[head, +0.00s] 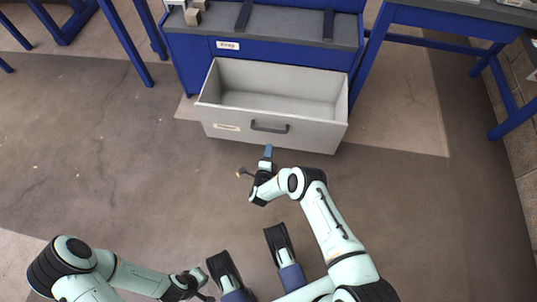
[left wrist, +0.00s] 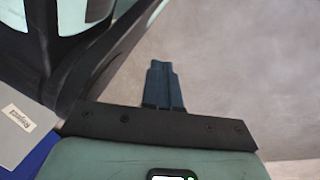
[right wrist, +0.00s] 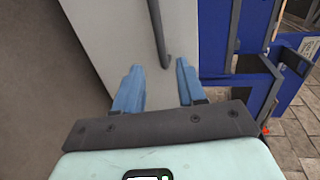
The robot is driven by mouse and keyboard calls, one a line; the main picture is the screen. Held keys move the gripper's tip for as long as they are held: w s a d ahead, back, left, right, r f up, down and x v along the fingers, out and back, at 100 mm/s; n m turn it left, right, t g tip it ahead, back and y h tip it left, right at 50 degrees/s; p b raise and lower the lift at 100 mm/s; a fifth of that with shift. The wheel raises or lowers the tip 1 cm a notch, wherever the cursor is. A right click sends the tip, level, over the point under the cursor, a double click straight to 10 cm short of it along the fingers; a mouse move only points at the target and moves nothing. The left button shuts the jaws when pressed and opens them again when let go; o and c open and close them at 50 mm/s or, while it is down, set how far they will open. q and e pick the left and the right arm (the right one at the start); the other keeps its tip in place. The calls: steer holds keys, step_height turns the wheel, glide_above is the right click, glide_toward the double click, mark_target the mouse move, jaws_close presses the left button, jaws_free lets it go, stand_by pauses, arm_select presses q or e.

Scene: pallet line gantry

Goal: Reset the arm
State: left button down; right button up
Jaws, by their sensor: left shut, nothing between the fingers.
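My right arm reaches forward in the head view. Its gripper (head: 268,153) is just in front of the open grey drawer, a little below the dark drawer handle (head: 270,128). In the right wrist view the blue fingers of this gripper (right wrist: 158,84) are apart with nothing between them. The handle (right wrist: 159,35) shows beyond them on the pale drawer front, apart from the fingers. My left gripper (left wrist: 163,85) has its blue fingers together and empty, over bare floor. In the head view the left arm lies low at the lower left, and its fingertips are hard to make out.
The grey drawer (head: 226,134) is pulled out of the blue cabinet (head: 193,66), and its inside looks empty. Small boxes (head: 193,15) stand on the cabinet top. Blue table legs (head: 126,42) stand left and right. The floor (head: 110,170) around is clear.

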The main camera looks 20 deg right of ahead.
arm_select(q)
steer(key=shift+r, duration=0.1)
stand_by(0.4)
steer(key=s+d+r+p, duration=0.1)
steer(key=d+r+p, duration=0.2)
steer(key=r+p, duration=0.9)
steer(key=s+d+r+m+g+h+p, duration=0.1)
steer(key=s+d+r+p, duration=0.1)
steer(key=r+p, duration=1)
step_height(320, 180, up, 3)
steer(key=shift+s+d+f+g+h, duration=0.2)
steer(key=shift+d+g+h, duration=0.1)
steer(key=shift+d, duration=0.35)
arm_select(e)
steer(key=s+a+r+n+g+y, duration=0.3)
steer(key=s+r+n, duration=0.3)
steer(key=s+r, duration=0.3)
steer(key=s+a+r+n+g+y, duration=0.3)
steer(key=s+r, duration=0.6)
steer(key=s, duration=0.8)
steer(key=s+a+r+n+g+y, duration=0.3)
steer(key=s+r+n+g+y, duration=0.3)
steer(key=s+n, duration=0.5)
step_height(320, 180, up, 3)
steer(key=s+g, duration=0.2)
steer(key=shift+s, duration=0.3)
steer(key=shift+a, duration=0.1)
